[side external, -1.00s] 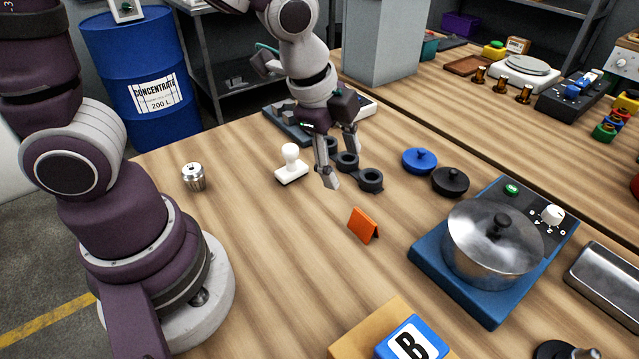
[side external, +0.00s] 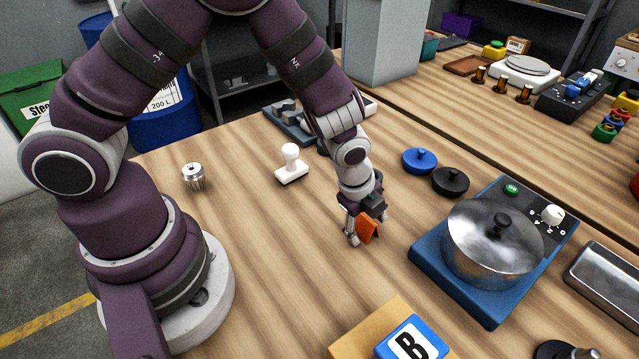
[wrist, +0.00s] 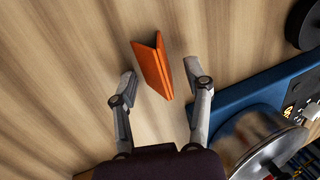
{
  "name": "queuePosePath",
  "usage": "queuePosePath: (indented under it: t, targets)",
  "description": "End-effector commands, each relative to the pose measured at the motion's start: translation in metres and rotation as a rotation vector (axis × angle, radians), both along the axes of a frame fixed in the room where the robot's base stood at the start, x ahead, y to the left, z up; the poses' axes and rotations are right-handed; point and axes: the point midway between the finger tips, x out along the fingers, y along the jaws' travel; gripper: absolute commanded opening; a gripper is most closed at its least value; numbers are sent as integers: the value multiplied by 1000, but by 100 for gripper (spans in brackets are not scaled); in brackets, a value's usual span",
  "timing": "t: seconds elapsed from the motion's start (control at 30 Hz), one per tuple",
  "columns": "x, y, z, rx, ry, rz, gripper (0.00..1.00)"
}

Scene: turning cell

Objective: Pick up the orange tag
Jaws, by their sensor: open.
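The orange tag (side external: 368,229) is a small folded piece standing like a tent on the wooden table. My gripper (side external: 362,238) is low over the table at the tag, with its fingers pointing down. In the wrist view the orange tag (wrist: 153,68) lies ahead of and between the two fingertips of my gripper (wrist: 160,80). The fingers are spread, with a gap visible on each side of the tag. The side view does not show clearly whether a finger touches it.
A pot (side external: 492,245) stands on a blue hot plate (side external: 436,262) to the right. Blue (side external: 420,160) and black (side external: 450,181) lids lie behind. A white stamp (side external: 291,166) and a metal part (side external: 193,177) are left. A block marked B (side external: 412,342) is in front.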

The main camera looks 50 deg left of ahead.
Motion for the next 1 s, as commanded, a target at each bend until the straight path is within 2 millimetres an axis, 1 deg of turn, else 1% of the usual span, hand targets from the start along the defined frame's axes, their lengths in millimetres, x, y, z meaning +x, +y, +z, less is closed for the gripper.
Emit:
queuePosePath:
  t: [0.13,0.17,0.43,0.5,0.77,0.8,0.83,0.87,0.97,1.0]
  targets:
    - [0,0,0,0,0,0,50]
    - [0,0,0,0,0,0,47]
    - [0,0,1,0,0,0,12]
    - [0,0,1,0,0,0,10]
    - [0,0,2,0,0,0,10]
    - [0,0,4,-1,-1,0,6]
    - [0,0,6,-1,-2,0,6]
    - [1,0,9,-1,-3,1,1]
    - [1,-1,27,-3,-7,0,1]
    - [2,-1,38,-3,-9,1,1]
